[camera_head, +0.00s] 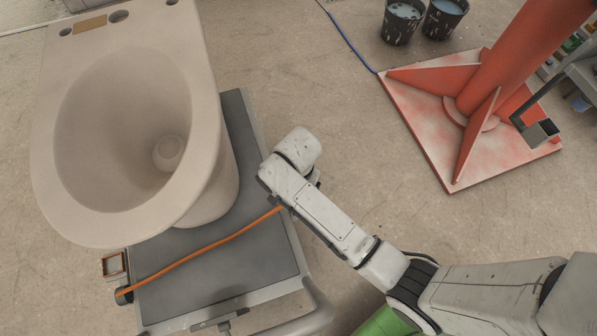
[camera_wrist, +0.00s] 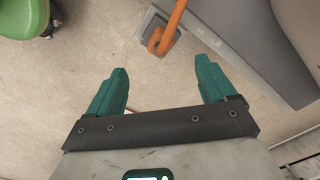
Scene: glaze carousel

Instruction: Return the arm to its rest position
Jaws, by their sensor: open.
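My gripper (camera_wrist: 163,75) shows in the wrist view with its two teal fingers spread wide apart. Nothing is between the fingers; bare concrete floor shows beyond them. In the head view my arm reaches from the lower right to beside the cart, with its bent end near the cart's right edge. The gripper itself is not clearly visible there, being hidden by the arm.
A toilet-shaped ceramic piece (camera_head: 215,175) stands on a grey cart (camera_head: 215,275). An orange rod or hose (camera_head: 200,250) crosses the cart and appears in the wrist view (camera_wrist: 172,27). A red column base (camera_head: 430,95) and two dark buckets (camera_head: 400,25) stand right. Floor between is clear.

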